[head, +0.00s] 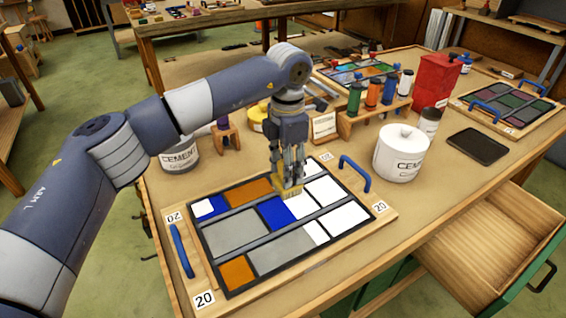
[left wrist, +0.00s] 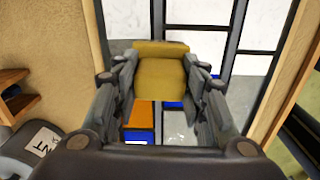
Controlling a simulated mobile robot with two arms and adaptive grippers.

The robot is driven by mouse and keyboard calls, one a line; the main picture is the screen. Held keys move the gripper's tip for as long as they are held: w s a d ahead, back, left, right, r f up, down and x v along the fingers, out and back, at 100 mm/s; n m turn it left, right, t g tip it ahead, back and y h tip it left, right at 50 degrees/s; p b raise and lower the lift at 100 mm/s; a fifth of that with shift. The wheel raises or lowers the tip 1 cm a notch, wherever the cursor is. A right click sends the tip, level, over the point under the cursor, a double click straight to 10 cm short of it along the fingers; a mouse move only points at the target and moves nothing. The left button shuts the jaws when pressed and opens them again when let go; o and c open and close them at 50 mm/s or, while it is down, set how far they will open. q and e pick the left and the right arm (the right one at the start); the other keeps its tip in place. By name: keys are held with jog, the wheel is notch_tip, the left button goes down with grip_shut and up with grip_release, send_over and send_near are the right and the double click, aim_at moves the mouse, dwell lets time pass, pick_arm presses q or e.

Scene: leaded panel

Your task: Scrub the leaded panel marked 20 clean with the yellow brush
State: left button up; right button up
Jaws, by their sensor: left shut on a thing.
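The leaded panel (head: 285,243) marked 20 lies flat on a wooden board on the bench, with white, blue, orange and grey panes between dark lead lines. My left gripper (head: 288,180) is shut on the yellow brush (head: 289,193) and points down over the middle of the panel, near a blue pane. The brush's bristles are at the glass; I cannot tell whether they touch. In the left wrist view the yellow brush (left wrist: 160,70) sits between the two fingers, with panes around it. My right gripper is not in view.
A blue handle (head: 354,173) and another blue handle (head: 182,251) stand on the board. A white cement tub (head: 400,155), a grey cement tin (head: 180,156) and a bottle rack (head: 373,115) stand around the panel. A dark tablet (head: 478,146) lies right. An open drawer (head: 490,240) juts out at lower right.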

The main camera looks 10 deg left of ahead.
pick_arm(q)
jog(key=shift+s+d, duration=0.1)
jog(key=shift+s, duration=0.05)
jog(key=shift+s+d, duration=0.9)
jog(key=shift+s, duration=0.25)
jog(key=shift+s+d+b, duration=0.45)
jog(key=shift+s+d, duration=0.45)
jog(key=shift+s, duration=0.25)
jog(key=shift+s, duration=0.1)
jog(key=shift+s+d+b, duration=0.35)
jog(key=shift+s+d, duration=0.55)
jog(key=shift+s, duration=0.25)
jog(key=shift+s+d+f, duration=0.1)
